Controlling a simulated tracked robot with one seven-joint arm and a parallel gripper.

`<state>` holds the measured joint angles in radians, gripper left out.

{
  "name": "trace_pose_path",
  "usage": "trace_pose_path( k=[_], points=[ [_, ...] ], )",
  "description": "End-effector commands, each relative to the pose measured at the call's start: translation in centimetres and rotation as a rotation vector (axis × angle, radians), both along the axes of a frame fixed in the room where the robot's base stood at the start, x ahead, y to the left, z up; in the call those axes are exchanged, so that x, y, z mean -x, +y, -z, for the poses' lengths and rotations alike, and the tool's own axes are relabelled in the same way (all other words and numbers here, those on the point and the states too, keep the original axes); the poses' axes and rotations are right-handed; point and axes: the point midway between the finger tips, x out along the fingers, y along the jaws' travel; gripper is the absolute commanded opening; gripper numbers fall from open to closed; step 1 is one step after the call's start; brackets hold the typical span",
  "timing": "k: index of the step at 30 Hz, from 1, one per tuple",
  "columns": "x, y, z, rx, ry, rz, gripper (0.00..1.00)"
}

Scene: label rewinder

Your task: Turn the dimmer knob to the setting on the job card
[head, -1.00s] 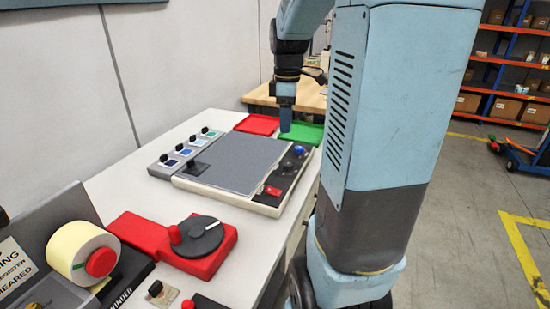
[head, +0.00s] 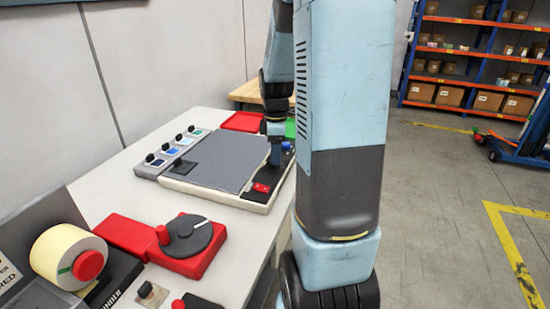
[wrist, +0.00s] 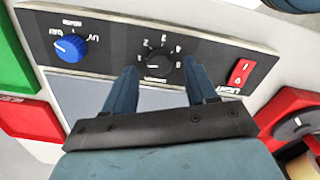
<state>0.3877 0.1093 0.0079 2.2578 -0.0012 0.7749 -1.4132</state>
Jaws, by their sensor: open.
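The black dimmer knob (wrist: 158,65) is on the dark control strip of the light table, with a ring of numbers around it. In the wrist view my gripper (wrist: 161,71) is open, with one finger on each side of the knob. I cannot tell whether either finger touches it. The pointer setting is too small to read. In the head view my gripper (head: 276,154) is low over the strip (head: 272,178) and hides the knob. I cannot make out a job card.
A blue knob (wrist: 70,47) and a red rocker switch (wrist: 241,72) flank the dimmer knob. A green tray (wrist: 14,60) and red tray (wrist: 30,122) lie beyond. A red base with a dark dial (head: 189,239) stands nearer on the bench.

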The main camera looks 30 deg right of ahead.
Motion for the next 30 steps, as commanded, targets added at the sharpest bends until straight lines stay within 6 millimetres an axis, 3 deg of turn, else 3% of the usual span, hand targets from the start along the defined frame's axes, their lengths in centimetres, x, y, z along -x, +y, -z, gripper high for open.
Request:
trace_pose_path(
  k=[6,17,30],
  points=[
    [0.0,0.0,2.0,-0.001,0.001,0.000,0.57],
    [0.0,0.0,2.4,0.001,-0.001,0.000,0.57],
    [0.0,-0.1,2.3,0.000,0.000,0.001,0.16]
  ],
)
